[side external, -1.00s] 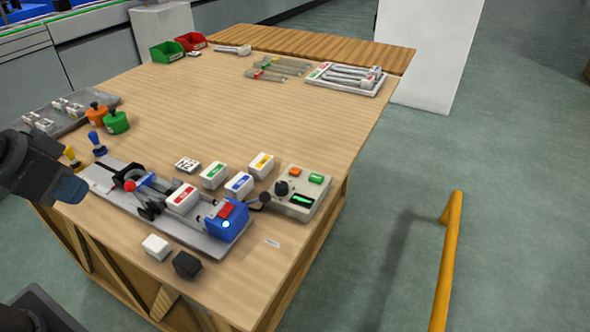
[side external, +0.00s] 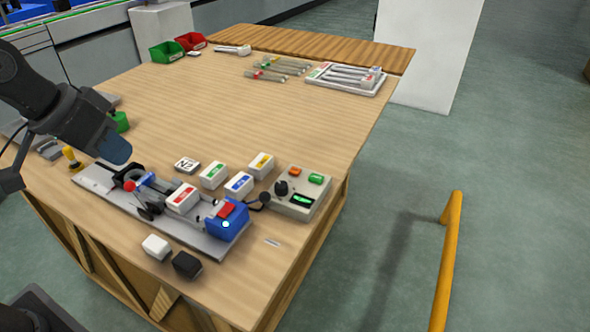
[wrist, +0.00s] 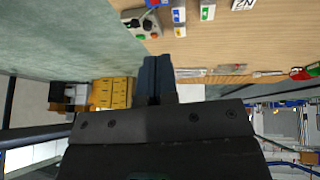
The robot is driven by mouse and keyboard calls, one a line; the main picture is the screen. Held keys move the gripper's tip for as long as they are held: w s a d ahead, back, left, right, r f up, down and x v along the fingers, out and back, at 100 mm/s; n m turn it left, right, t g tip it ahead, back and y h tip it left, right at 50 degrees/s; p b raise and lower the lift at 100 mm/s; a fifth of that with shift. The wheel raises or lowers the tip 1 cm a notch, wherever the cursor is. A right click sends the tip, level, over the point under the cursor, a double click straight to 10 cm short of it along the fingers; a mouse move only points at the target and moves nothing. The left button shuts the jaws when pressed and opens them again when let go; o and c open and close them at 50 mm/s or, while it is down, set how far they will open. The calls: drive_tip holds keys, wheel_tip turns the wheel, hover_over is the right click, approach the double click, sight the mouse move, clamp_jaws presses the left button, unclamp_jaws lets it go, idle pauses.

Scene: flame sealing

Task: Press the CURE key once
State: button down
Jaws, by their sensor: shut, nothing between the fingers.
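The control box (side external: 301,194) sits at the right end of the work area, with an orange key (side external: 295,172), a green key (side external: 316,178), a black knob and a lit green display. No CURE lettering is readable, so I cannot tell which key bears it. The box also shows at the top of the wrist view (wrist: 140,24). My gripper (side external: 117,152) is shut and empty, in the air near the left end of the grey fixture, well left of the box. Its closed fingers show in the wrist view (wrist: 156,78).
The grey fixture (side external: 97,179) carries a red-labelled block, a red-knobbed lever and a blue unit (side external: 228,219). White and black blocks lie in front. A tray of tools (side external: 345,79) is at the back. The table's middle is clear.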

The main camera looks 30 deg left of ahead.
drive_tip(key=w+d+r+h, duration=0.1)
drive_tip(key=w+d+h, duration=0.15)
drive_tip(key=w, duration=0.65)
drive_tip(key=h, duration=0.3)
hover_over(294, 169)
wheel_tip(294, 169, down, 13)
drive_tip(key=shift+r+t, duration=0.15)
drive_tip(key=shift+t, duration=0.15)
drive_tip(key=shift+y, duration=0.25)
drive_tip(key=shift+f, duration=4.4)
drive_tip(key=shift+f, duration=0.1)
drive_tip(key=shift+f, duration=0.3)
